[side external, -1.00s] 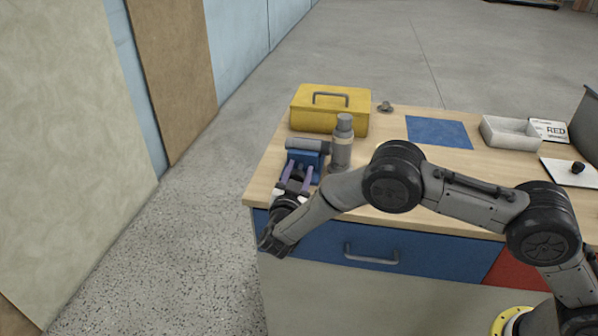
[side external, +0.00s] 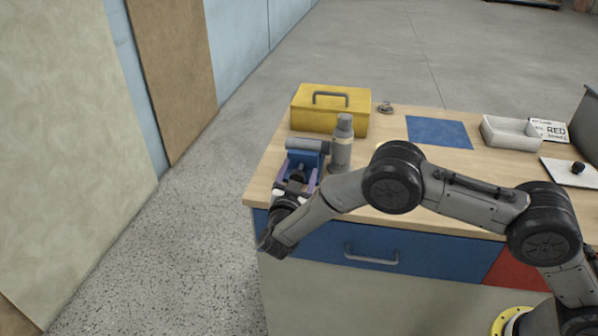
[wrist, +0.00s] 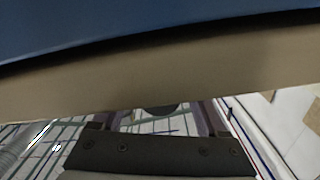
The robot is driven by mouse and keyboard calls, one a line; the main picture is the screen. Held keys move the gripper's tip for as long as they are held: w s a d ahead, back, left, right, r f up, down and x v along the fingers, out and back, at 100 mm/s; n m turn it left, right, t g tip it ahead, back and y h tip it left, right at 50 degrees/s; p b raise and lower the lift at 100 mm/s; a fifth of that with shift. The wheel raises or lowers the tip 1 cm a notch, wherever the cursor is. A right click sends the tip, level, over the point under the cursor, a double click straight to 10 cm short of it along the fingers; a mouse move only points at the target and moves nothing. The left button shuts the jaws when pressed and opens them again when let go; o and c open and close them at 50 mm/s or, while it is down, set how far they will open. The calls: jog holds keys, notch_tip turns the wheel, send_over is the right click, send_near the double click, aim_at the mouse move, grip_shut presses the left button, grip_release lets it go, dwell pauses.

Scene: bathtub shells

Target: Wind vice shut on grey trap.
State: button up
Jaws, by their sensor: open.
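The blue vice (side external: 307,157) stands at the left front corner of the bench in the side view. A grey horizontal cylinder (side external: 308,145) lies across its top, beside an upright grey cylinder (side external: 341,150). These look like parts of the grey trap, but I cannot tell whether they are joined. My gripper (side external: 297,178) is open at the front of the vice, its purple fingers on either side of a small dark part. I cannot tell whether they touch it. In the wrist view my gripper (wrist: 160,112) is open, with a dark rounded piece (wrist: 158,110) between the fingers.
A yellow toolbox (side external: 330,109) stands close behind the vice. A blue mat (side external: 438,132), a pale tray (side external: 510,132) and a card marked RED (side external: 550,130) are farther right. The bench's left edge is close to the vice.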

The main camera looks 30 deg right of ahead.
jog(key=v, duration=1.3)
jog(key=shift+s+a, duration=0.25)
